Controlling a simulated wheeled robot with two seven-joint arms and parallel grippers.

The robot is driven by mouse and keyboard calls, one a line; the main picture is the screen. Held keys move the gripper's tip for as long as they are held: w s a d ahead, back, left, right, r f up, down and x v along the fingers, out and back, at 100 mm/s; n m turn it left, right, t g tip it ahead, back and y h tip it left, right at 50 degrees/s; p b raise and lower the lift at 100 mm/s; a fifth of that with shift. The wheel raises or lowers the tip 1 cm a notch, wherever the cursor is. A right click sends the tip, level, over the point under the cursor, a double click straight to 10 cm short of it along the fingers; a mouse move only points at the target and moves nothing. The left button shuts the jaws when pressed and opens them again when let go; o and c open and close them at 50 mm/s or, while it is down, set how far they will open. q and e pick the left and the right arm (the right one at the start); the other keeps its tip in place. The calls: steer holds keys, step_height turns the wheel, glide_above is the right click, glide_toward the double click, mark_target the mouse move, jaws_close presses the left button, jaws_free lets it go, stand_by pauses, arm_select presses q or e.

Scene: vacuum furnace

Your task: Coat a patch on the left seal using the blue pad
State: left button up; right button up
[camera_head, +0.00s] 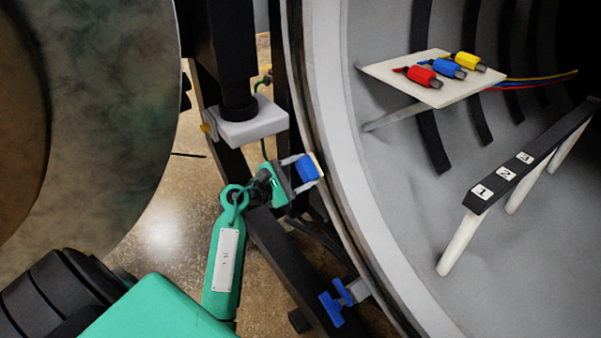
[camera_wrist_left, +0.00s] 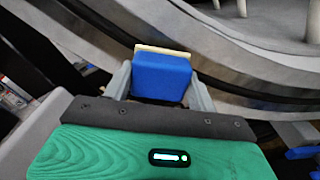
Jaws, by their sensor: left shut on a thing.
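My left gripper (camera_head: 303,169) is shut on the blue pad (camera_head: 308,168), which has a pale face turned toward the furnace rim. In the left wrist view the pad (camera_wrist_left: 162,78) sits between the two grey fingers, its pale edge close to the seal. The left seal (camera_head: 322,130) is the curved band along the round furnace opening. It also runs across the left wrist view (camera_wrist_left: 225,83). The pad is at or very near the rim; I cannot tell whether it touches. My right gripper is not in view.
Inside the chamber, a white shelf (camera_head: 400,80) carries red, blue and yellow connectors. A dark bar (camera_head: 540,150) with numbered labels stands on white posts. The round door (camera_head: 100,110) hangs open at left. A blue clamp (camera_head: 335,302) sits below the rim.

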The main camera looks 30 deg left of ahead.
mark_target(302, 159)
arm_select(q)
steer(key=shift+w+d, duration=0.25)
steer(key=shift+w, duration=0.35)
